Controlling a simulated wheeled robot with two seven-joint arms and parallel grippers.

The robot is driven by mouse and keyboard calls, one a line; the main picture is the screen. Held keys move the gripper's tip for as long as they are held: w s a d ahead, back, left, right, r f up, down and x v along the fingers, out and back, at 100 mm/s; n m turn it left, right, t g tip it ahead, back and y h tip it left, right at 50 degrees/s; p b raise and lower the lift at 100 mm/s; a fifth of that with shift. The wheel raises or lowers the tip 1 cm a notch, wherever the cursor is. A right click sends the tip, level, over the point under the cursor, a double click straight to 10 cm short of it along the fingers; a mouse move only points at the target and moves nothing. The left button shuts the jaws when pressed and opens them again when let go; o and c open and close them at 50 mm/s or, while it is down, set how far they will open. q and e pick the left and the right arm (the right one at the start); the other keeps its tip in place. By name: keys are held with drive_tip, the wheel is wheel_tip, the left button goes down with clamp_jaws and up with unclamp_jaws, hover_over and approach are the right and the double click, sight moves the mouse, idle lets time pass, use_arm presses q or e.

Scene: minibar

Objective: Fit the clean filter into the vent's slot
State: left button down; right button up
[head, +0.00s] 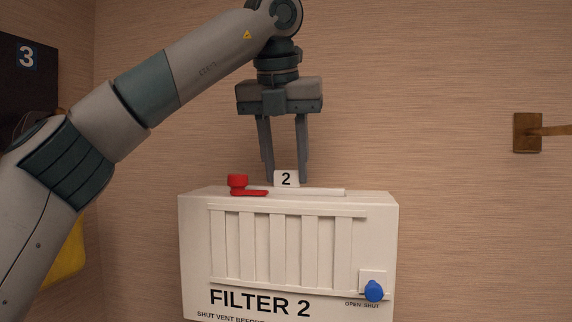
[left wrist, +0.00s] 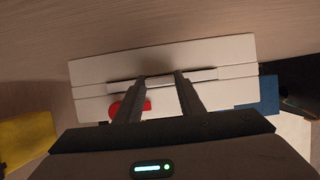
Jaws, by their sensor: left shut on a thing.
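The white vent box (head: 190,250), marked FILTER 2, stands against the wall in the head view. My left gripper (head: 285,180) points straight down over its top and is shut on a white tab (head: 286,179) marked 2. A thin white strip (head: 325,192) lies along the slot line under the tab; the filter's body is hidden, so I cannot tell how deep it sits. The left wrist view shows the fingertips (left wrist: 164,76) at this strip (left wrist: 205,76). A red latch (head: 238,185) lies on the top, left of the tab. My right gripper is out of view.
A blue knob (head: 373,291) sits at the box's lower right, by the SHUT end of its OPEN-SHUT label. Slats (head: 275,247) cover the front. A wooden wall fitting (head: 527,132) is at the far right. A dark panel marked 3 (head: 27,57) and a yellow thing (head: 68,258) are left.

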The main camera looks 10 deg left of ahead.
use_arm(q)
drive_tip(key=shift+f+b, duration=0.4)
drive_tip(key=shift+f, duration=0.15)
drive_tip(key=c, duration=1.1)
unclamp_jaws()
drive_tip(key=shift+r, duration=0.15)
drive_tip(key=shift+s+r, duration=0.2)
drive_tip(key=shift+r, duration=0.3)
drive_tip(key=p+v, duration=0.2)
drive_tip(key=v, duration=1.4)
